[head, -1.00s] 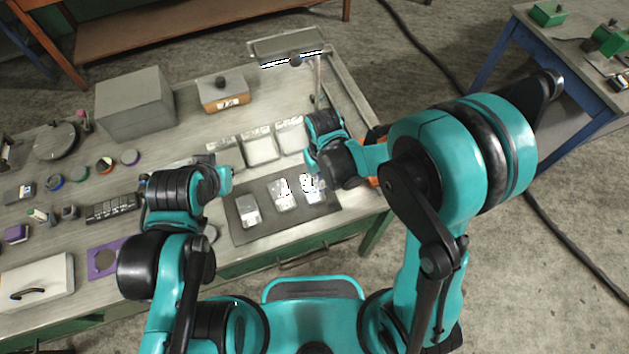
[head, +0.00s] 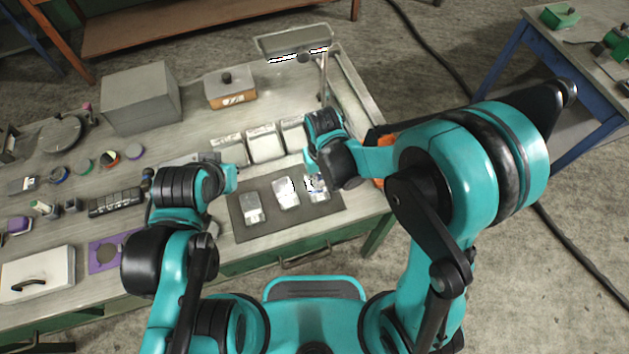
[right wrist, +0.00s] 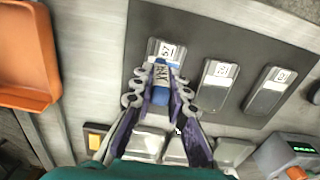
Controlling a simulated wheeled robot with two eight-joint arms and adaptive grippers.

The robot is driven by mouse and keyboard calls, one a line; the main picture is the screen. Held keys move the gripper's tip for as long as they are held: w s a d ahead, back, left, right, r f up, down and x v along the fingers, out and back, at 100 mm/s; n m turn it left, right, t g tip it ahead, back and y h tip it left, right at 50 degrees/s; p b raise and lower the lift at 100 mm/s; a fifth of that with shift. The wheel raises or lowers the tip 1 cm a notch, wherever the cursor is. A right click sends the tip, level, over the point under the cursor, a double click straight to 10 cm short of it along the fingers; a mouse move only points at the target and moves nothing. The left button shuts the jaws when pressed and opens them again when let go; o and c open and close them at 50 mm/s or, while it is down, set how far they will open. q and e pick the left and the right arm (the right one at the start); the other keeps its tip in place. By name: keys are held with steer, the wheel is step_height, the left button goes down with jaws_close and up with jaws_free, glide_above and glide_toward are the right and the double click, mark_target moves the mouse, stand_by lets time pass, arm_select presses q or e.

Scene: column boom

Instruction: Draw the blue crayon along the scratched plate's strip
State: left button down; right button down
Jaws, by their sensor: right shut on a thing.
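My right gripper (right wrist: 160,90) is shut on the blue crayon (right wrist: 159,75), which has a white printed wrapper. The crayon points at a small metal plate (right wrist: 166,50) with a white number label, and it covers part of that plate. I cannot tell whether its tip touches. In the head view this is the right-hand plate (head: 317,188), partly hidden by my right wrist. Two similar plates, the middle one (head: 286,193) and the left one (head: 252,208), lie beside it on a dark mat (head: 290,222). My left arm is left of the mat; its fingers are not clear.
Several pale trays (head: 265,143) stand behind the mat. A desk lamp (head: 292,42) stands at the back right. An orange bin (right wrist: 25,55) is beside the mat. A grey box (head: 140,97) and small round jars are at the left.

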steer(key=shift+w+d, duration=0.2)
steer(key=shift+d, duration=0.45)
steer(key=shift+s+a+f+b, duration=0.1)
steer(key=shift+s+a+b, duration=0.15)
steer(key=shift+a, duration=0.7)
steer(key=shift+s+a+b, duration=0.15)
steer(key=shift+s+a, duration=0.2)
steer(key=shift+a, duration=0.55)
steer(key=shift+w+d, duration=0.2)
steer(key=shift+d, duration=0.4)
steer(key=shift+w+d, duration=0.2)
steer(key=shift+d, duration=0.45)
steer(key=shift+w+d, duration=0.2)
steer(key=shift+d, duration=0.45)
step_height(320, 180, up, 6)
steer(key=p, duration=0.4)
